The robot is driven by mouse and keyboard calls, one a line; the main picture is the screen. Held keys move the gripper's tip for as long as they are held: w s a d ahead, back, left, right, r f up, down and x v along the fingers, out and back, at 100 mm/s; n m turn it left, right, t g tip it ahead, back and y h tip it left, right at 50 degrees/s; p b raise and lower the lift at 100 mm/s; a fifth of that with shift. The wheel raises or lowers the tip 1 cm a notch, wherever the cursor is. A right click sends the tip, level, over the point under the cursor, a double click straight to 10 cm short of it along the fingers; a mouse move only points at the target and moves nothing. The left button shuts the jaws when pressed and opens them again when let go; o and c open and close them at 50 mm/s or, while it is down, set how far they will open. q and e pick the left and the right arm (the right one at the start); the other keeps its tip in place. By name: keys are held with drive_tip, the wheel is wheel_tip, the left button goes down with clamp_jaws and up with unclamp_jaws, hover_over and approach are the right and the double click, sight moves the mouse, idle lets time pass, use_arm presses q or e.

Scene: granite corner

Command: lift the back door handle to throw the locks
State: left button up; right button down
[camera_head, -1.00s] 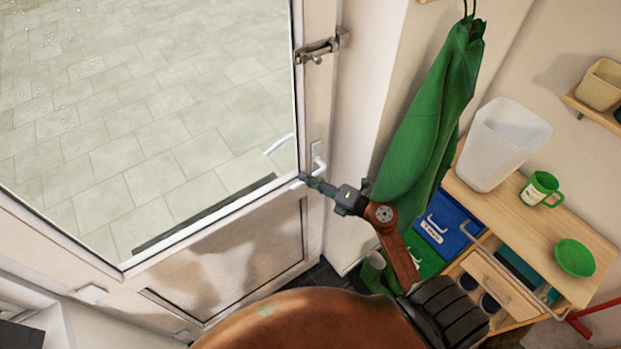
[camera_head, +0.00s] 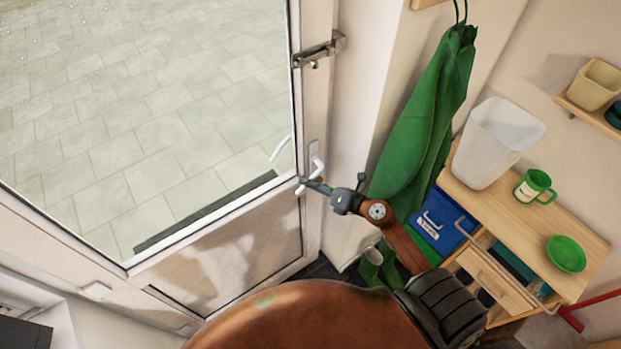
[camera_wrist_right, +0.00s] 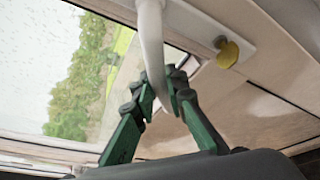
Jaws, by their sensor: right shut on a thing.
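The glazed white back door (camera_head: 240,245) fills the left of the head view. Its white lever handle (camera_head: 318,163) sits on the door's right stile and slants down to the left. My right gripper (camera_head: 305,184) is at the handle's lower free end. In the right wrist view, the green fingers of that gripper (camera_wrist_right: 164,95) are closed around the white handle bar (camera_wrist_right: 151,40). Part of the bar is hidden between the fingers. An outer handle (camera_head: 281,148) shows through the glass. My left gripper is in neither view.
A metal bolt (camera_head: 320,52) is higher on the door edge. A brass knob (camera_wrist_right: 228,53) is near the handle. A green apron (camera_head: 420,125) hangs right of the door. A wooden bench (camera_head: 535,225) bears a white bin (camera_head: 495,145), green mug (camera_head: 533,187) and green bowl (camera_head: 566,254).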

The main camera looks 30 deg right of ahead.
drive_tip(key=shift+d, duration=0.1)
idle(0.3)
drive_tip(key=shift+f, duration=0.1)
drive_tip(key=shift+w+n, duration=0.3)
drive_tip(key=shift+w, duration=0.55)
drive_tip(key=c, duration=1.9)
unclamp_jaws()
drive_tip(key=shift+s, duration=0.1)
